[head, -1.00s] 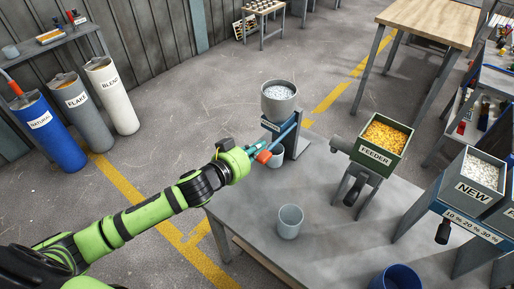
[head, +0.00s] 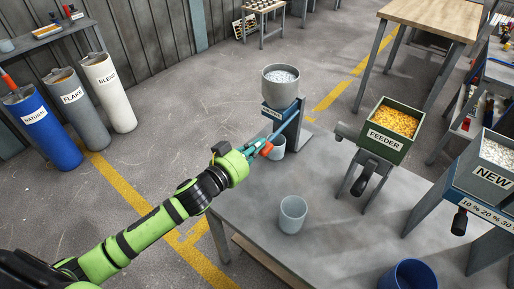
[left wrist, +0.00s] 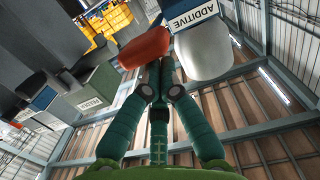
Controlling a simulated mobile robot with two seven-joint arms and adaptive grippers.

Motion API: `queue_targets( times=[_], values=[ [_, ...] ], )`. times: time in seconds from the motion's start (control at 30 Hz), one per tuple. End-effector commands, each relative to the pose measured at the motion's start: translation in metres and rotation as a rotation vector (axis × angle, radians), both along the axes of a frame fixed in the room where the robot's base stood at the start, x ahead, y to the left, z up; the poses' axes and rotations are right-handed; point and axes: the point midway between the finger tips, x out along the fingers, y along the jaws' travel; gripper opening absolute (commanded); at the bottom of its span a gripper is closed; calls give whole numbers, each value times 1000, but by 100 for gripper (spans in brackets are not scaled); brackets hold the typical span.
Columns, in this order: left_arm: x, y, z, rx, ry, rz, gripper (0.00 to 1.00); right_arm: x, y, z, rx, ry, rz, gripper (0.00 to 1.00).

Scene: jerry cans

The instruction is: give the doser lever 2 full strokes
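The doser (head: 281,90) is a grey hopper of white pellets on a stand at the far side of the table. Its lever has a blue bar and a red-orange handle (head: 266,149), pointing towards my left arm. The handle also shows large in the left wrist view (left wrist: 145,48), beside the white end of the part labelled ADDITIVE (left wrist: 200,50). My left gripper (head: 256,146) is at the handle. In the left wrist view its teal fingers (left wrist: 161,75) are together, with the handle just beyond the tips. Contact is hard to tell. My right gripper is out of view.
A grey cup (head: 277,148) stands under the doser. Another grey cup (head: 292,214) stands nearer on the table (head: 245,215). The feeder (head: 385,140) with yellow pellets and the NEW hopper (head: 490,170) are to the right. A blue bucket (head: 408,275) is at the front.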

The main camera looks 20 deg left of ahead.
Motion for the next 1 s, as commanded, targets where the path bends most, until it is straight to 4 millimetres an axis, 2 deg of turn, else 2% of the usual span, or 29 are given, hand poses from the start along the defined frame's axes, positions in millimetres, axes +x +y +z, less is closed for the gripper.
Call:
queue_targets(
  times=[0.03, 0.23, 0.73, 0.87, 1.0],
  values=[
    [0, 0, -15, -8, -16, 1, 0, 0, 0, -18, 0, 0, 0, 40],
    [0, 1, -30, -21, -57, 5, 0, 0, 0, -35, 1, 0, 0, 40],
    [0, 1, -34, -16, -52, 5, 0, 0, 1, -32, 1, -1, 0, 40],
    [2, 2, -24, -17, -52, 4, 0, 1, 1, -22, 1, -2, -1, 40],
    [6, 4, -2, -17, -56, 5, 0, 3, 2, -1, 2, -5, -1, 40]
  ],
)
